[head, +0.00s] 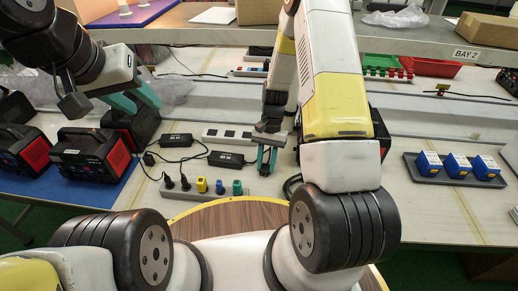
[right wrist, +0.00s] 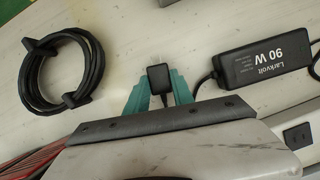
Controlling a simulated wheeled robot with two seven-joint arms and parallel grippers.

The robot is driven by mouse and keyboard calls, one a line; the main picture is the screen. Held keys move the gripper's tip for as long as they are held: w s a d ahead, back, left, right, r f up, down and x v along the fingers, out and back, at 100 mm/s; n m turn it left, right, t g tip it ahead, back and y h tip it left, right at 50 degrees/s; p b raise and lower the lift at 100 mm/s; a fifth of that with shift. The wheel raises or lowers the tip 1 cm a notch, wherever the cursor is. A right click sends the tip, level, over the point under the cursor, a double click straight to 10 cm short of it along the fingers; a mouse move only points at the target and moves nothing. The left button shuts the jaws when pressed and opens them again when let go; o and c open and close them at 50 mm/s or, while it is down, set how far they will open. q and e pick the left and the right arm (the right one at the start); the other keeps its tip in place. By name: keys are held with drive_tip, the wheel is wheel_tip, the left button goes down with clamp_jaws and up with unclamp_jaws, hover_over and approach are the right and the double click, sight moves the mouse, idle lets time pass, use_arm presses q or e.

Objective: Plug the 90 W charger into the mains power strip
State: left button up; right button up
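The 90 W charger is a black brick (right wrist: 262,62) with white lettering, lying to the right of my right gripper in the right wrist view. In the head view it lies left of that gripper (head: 226,159). My right gripper (head: 267,158) has its teal fingers closed around a small black plug (right wrist: 160,77), low over the table. A white strip with sockets (head: 212,134) lies behind the charger; its corner shows in the right wrist view (right wrist: 298,134). A grey strip (head: 215,190) nearer me holds black, yellow, blue and green plugs. My left gripper (head: 134,100) is open and empty at the left.
Another black brick (head: 175,140) lies beside the charger, with cables around it. A coiled black cable (right wrist: 62,72) lies near my right gripper. Black-and-red packs (head: 90,155) stand on the left. A grey tray with blue blocks (head: 455,166) is at right. A shelf (head: 420,44) crosses behind.

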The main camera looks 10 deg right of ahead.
sight(266, 166)
clamp_jaws()
drive_tip(key=shift+r, duration=0.15)
drive_tip(key=shift+r, duration=2.9)
